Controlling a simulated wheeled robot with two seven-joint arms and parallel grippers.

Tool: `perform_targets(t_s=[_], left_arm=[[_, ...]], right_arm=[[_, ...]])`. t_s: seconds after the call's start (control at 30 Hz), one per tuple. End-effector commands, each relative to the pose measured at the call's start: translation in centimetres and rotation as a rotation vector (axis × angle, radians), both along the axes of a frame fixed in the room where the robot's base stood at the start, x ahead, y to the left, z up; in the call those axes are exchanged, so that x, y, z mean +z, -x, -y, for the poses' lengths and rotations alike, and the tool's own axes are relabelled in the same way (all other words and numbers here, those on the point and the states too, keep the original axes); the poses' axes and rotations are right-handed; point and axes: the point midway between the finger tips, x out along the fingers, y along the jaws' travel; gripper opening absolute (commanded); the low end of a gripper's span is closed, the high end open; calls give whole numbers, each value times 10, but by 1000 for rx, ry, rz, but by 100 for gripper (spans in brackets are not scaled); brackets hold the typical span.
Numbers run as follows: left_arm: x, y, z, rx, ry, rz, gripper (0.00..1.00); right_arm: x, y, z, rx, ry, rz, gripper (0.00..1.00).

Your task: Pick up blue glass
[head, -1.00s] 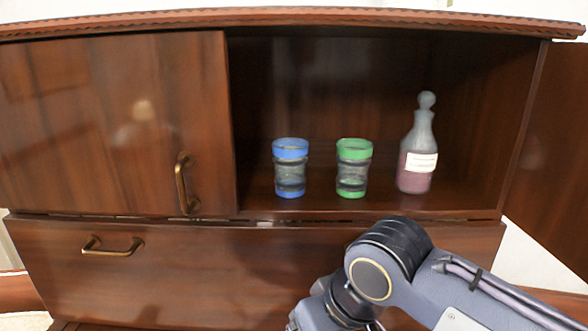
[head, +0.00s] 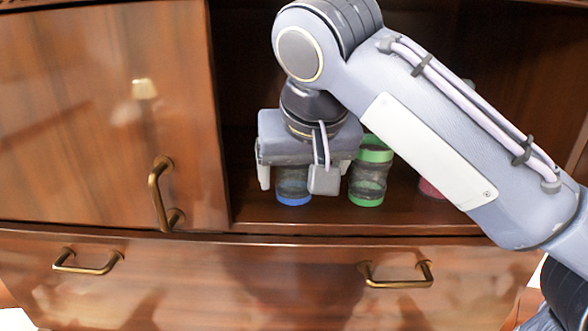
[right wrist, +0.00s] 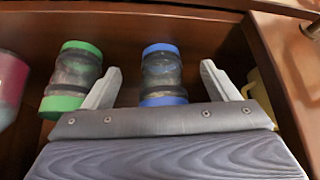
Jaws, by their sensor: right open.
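The blue glass (head: 293,188), clear with blue bands, stands on the cabinet shelf; its upper part is hidden behind my right gripper in the head view. My right gripper (head: 294,179) is open, in front of and above the glass. In the right wrist view the blue glass (right wrist: 162,76) lies between the two spread fingers of my right gripper (right wrist: 162,70), with a gap showing on each side. My left gripper is not in view.
A green-banded glass (head: 369,175) stands close to the right of the blue one; it also shows beside a finger in the right wrist view (right wrist: 74,76). The pink bottle (head: 430,189) is mostly hidden by my arm. The closed left door (head: 110,110) bounds the opening.

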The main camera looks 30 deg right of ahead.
Motion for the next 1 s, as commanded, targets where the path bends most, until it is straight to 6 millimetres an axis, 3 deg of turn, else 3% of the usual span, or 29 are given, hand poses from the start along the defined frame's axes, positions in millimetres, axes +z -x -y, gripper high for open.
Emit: perform_targets(t_s=[0.17, 0.37, 0.53, 0.83, 1.0], left_arm=[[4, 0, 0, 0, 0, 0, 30], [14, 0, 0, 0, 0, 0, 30], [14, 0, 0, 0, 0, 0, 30], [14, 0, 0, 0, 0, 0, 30], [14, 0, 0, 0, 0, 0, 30]], right_arm=[[1, -11, 4, -2, -1, -2, 80], [-1, -42, 16, -2, 0, -3, 80], [-22, -50, 19, 0, 1, -2, 80], [-27, -52, 19, 0, -1, 0, 80], [-27, -52, 19, 0, -1, 0, 58]])
